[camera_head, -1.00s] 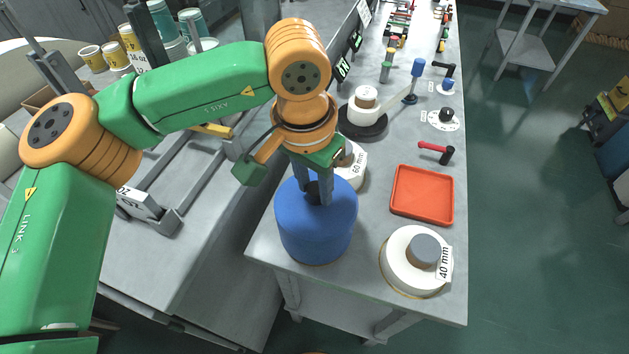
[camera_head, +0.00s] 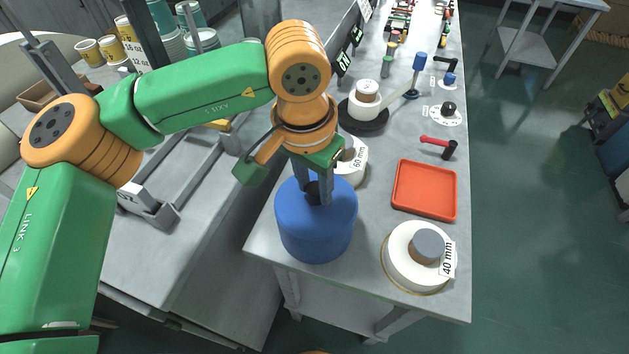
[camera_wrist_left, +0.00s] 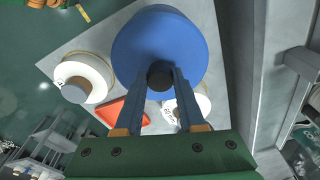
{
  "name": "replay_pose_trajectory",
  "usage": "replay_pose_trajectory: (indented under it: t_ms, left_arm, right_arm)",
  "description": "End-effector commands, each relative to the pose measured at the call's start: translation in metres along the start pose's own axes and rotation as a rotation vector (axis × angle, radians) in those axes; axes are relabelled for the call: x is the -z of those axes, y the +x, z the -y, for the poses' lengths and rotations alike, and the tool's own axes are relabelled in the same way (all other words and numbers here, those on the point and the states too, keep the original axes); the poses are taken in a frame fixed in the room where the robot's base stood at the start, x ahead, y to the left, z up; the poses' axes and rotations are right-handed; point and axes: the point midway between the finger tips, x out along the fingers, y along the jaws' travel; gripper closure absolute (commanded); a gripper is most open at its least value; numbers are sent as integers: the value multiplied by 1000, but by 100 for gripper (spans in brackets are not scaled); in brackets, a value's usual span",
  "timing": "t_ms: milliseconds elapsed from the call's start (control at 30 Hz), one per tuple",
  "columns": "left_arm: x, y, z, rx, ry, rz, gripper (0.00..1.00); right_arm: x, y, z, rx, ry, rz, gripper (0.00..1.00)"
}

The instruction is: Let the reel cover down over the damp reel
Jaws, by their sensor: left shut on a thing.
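The reel cover is a blue cylinder (camera_head: 316,232) with a dark knob on top, near the front left end of the bench. My left gripper (camera_head: 313,193) points down from above, its fingers closed on the knob (camera_wrist_left: 160,75). The cover looks upright; whether its rim touches the bench or hangs just above is unclear. Whatever is under the cover is hidden, so I cannot see a damp reel there. A white reel labelled 60 mm (camera_head: 355,172) stands just behind it, partly hidden by my gripper. A white reel labelled 40 mm (camera_head: 405,272) stands to its right. My right gripper is not in view.
A red tray (camera_head: 424,190) lies right of the cover, behind the 40 mm reel. A red-handled tool (camera_head: 438,145) and a white reel on a black disc (camera_head: 364,112) are farther back. The bench (camera_head: 373,235) is bare between cover and 40 mm reel.

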Motion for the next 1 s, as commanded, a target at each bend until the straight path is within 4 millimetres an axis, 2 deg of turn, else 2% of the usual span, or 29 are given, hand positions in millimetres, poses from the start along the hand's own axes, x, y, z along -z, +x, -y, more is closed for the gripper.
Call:
replay_pose_trajectory:
  t_ms: [367,400,500,700,733,800,833,1000]
  left_arm:
    - [0,1,0,0,0,0,100]
    - [0,1,0,0,0,0,51]
    - [0,1,0,0,0,0,27]
    - [0,1,0,0,0,0,27]
    - [0,1,0,0,0,0,24]
    - [0,1,0,0,0,0,5]
    - [0,1,0,0,0,0,0]
    - [0,1,0,0,0,0,0]
  right_arm:
    - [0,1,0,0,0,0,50]
    - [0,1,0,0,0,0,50]
    - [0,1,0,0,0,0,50]
    - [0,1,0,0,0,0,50]
    - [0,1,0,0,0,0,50]
    - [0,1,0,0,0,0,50]
    - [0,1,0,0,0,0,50]
    - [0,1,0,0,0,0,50]
